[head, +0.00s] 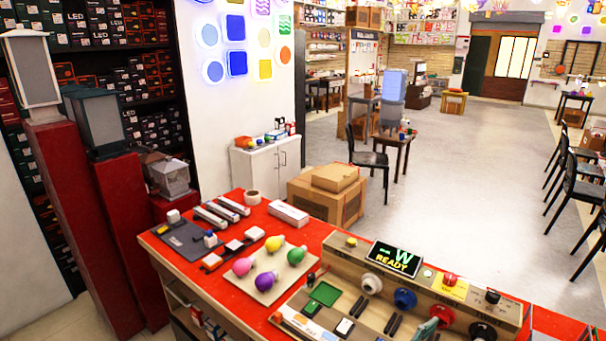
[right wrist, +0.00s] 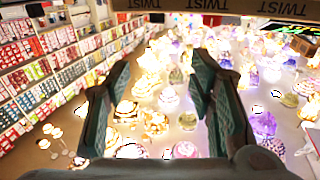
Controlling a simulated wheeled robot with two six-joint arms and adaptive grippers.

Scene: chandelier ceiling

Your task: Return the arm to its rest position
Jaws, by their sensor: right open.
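My right gripper (right wrist: 160,62) is open in the right wrist view, with its two dark green fingers apart and nothing between them. It points towards a ceiling full of glowing lamps (right wrist: 156,122). The edge of a wooden panel marked TWIST (right wrist: 205,6) crosses the top of that view. In the head view, dark green parts at the bottom edge may be this gripper, in front of the wooden console (head: 345,252); they are largely cut off. My left gripper is in neither view.
Yellow, green, pink and purple bulbs (head: 265,283) stand on a pale board on the red table (head: 228,277). The console has a READY display (head: 395,259), coloured sockets and a red button (head: 449,279). Cardboard boxes (head: 328,205) and chairs stand beyond; the floor (head: 470,170) behind is open.

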